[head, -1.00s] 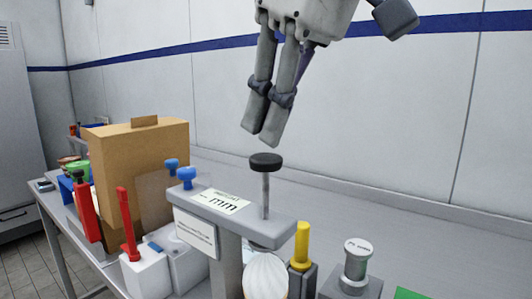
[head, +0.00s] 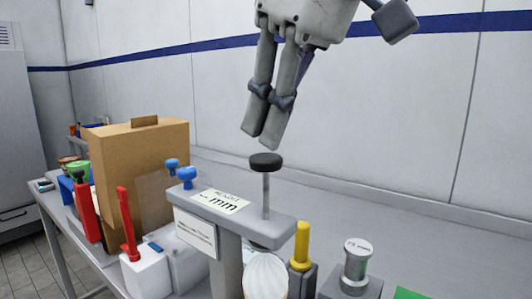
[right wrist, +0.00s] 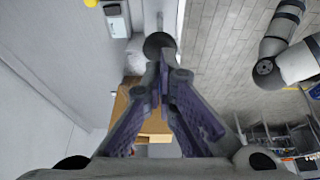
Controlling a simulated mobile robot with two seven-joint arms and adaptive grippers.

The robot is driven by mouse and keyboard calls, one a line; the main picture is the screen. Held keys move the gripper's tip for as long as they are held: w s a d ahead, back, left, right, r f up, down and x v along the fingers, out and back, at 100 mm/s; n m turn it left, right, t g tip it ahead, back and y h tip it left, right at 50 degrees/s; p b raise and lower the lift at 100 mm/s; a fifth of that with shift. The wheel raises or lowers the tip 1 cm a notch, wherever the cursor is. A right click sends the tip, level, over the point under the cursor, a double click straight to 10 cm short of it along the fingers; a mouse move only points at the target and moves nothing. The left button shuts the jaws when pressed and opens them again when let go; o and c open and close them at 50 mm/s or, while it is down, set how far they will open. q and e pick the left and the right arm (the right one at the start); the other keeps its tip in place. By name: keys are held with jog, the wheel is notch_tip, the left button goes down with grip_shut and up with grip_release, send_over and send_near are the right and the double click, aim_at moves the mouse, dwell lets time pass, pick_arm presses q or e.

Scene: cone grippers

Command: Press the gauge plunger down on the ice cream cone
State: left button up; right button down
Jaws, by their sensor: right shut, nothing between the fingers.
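The gauge stand (head: 240,218) is a grey block on the table with a label reading "mm" on top. Its plunger has a black round knob (head: 265,161) on a thin rod standing up from the stand. The pale ice cream cone (head: 265,276) sits under the stand's arm, its lower part cut off by the picture edge. My right gripper (head: 263,140) is shut and empty, pointing down just above the knob, seemingly with a small gap. In the right wrist view the closed fingers (right wrist: 163,75) point towards the dark knob (right wrist: 158,44). My left gripper is not in view.
A cardboard box (head: 140,170) stands at the left. Red-handled (head: 128,225), blue (head: 172,165) and yellow (head: 301,245) tools stand around the gauge. A grey cylinder weight (head: 356,265) is at its right. The table behind is clear up to the wall.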

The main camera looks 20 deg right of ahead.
jog(key=shift+f, duration=1.4)
notch_tip(320, 180, up, 13)
dwell(1.0)
